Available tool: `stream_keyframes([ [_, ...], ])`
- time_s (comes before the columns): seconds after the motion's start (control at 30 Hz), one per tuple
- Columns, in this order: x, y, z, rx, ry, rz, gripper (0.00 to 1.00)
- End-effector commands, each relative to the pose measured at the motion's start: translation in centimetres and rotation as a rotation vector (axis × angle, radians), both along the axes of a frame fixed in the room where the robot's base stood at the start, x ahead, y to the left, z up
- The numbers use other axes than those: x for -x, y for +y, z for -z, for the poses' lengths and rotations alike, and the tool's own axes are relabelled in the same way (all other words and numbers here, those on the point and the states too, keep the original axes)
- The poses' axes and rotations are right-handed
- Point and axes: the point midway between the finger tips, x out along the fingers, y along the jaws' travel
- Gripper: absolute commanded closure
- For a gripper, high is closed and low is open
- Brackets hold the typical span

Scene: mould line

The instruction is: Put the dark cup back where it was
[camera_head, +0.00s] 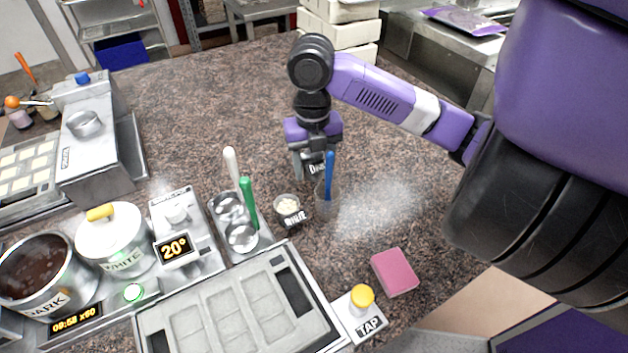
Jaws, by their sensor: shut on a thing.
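Only a small dark label with pale lettering, partly readable, shows of the cup. The fingers and the blue handle hide the rest, and I cannot tell whether it touches the counter. The white cup (290,212), with a dark label and pale pieces inside, stands nearer and slightly left.
A clear container (327,200) holding a blue-handled tool (330,170) stands close in front of my gripper. A pink block (395,272), the TAP button (362,297) and a grey mould (235,310) lie nearer. The counter behind is clear.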

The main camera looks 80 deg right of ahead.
Motion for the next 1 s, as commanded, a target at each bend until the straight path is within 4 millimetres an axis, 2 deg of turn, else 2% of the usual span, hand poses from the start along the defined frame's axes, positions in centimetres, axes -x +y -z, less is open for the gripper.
stream_keyframes([
  [0.27, 0.0, 0.0, 1.9, 0.0, 0.0, 0.001, 0.96],
  [0.5, 0.0, 0.0, 4.8, 0.0, 0.0, 0.0, 0.96],
  [0.67, 0.0, 0.0, 4.9, 0.001, 0.0, -0.001, 0.96],
  [0.7, 0.0, 0.0, 4.9, 0.001, 0.0, -0.001, 0.45],
  [0.8, 0.0, 0.0, 4.9, 0.001, 0.0, 0.0, 0.25],
  [1.0, 0.0, 0.0, 4.9, 0.001, 0.0, 0.0, 0.25],
])
